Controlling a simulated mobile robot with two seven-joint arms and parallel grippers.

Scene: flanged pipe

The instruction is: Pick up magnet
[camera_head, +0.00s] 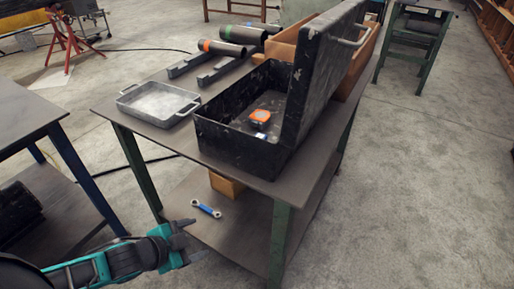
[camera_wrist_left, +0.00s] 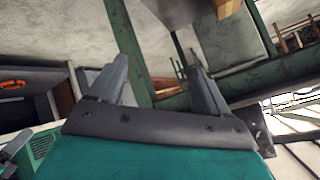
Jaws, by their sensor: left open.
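A small orange and dark object (camera_head: 260,118) lies inside the open black toolbox (camera_head: 228,136) on the table. It could be the magnet or a tape measure; I cannot tell which. Nothing else in view is clearly a magnet. My left gripper (camera_head: 192,240) is open and empty, low in front of the table at its near left leg, well below and apart from the toolbox. In the left wrist view its two spread fingers (camera_wrist_left: 158,72) have nothing between them. My right gripper is not in view.
The toolbox stands on a green-legged table (camera_head: 150,130), its raised lid (camera_head: 322,65) on the right. A metal tray (camera_head: 158,103) and dark pipes (camera_head: 222,48) are also on top. Another table (camera_head: 25,115) is at left.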

